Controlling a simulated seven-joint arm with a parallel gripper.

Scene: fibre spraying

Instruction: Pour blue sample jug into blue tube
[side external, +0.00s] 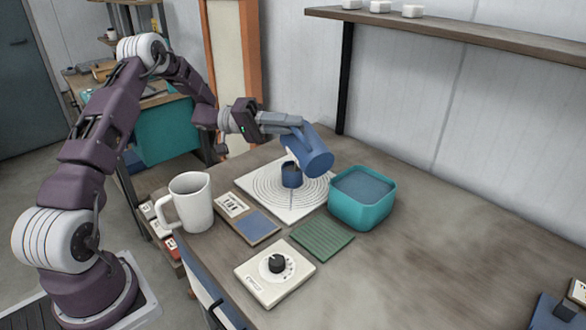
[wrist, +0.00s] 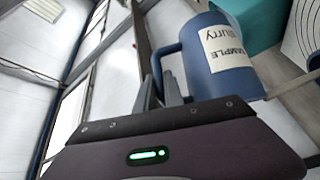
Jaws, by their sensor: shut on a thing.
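The blue sample jug (side external: 315,150) is held in the air by its handle and is tilted. A white label reading "SAMPLE Slurry" shows on it in the wrist view (wrist: 215,60). My gripper (wrist: 160,90) is shut on the jug's handle; it also shows in the side view (side external: 297,124). The blue tube (side external: 291,178) stands upright on a white plate with concentric rings (side external: 262,190). The jug is above and slightly right of the tube in the side view. A small pale patch lies between them; I cannot tell whether it is label or slurry.
A teal tub (side external: 350,212) with blue-grey contents stands right of the plate. A white mug (side external: 191,203) stands left. A dial box (side external: 275,275), a green ribbed mat (side external: 322,241) and a card tray (side external: 246,220) lie in front. The table's right side is mostly clear.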

